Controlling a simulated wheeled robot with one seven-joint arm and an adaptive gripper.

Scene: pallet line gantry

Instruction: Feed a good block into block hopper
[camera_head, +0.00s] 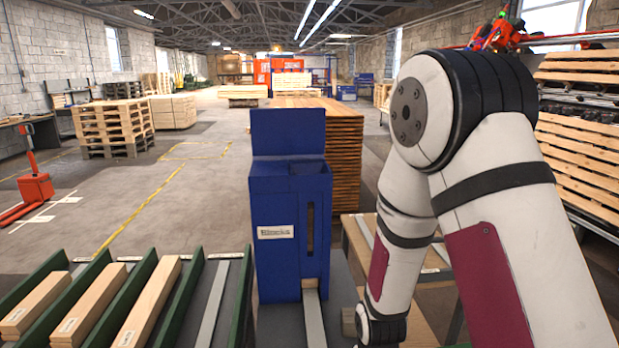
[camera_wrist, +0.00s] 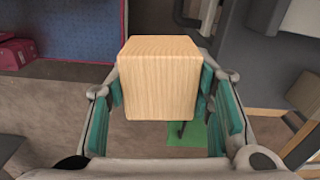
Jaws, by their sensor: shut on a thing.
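A blue hopper (camera_head: 262,220) with a white label reading "Blocks" stands upright in the middle of the head view. It has a tall back plate, an upper opening and a dark vertical slot in front. My gripper (camera_wrist: 160,92) is shut on a pale wooden block (camera_wrist: 158,75), with teal pads at the block's two sides. In the head view my arm comes down at the right of the hopper, apart from it. A small piece of wood (camera_head: 349,322) shows beside my wrist there, probably the held block. The gripper's fingers are hidden in the head view.
Green-walled lanes (camera_head: 180,305) with wooden boards (camera_head: 95,305) lie at the lower left. A tall stack of boards (camera_head: 345,150) stands behind the hopper. Pallets (camera_head: 113,125) and a red pallet jack (camera_head: 33,180) stand on the left. The floor between is clear.

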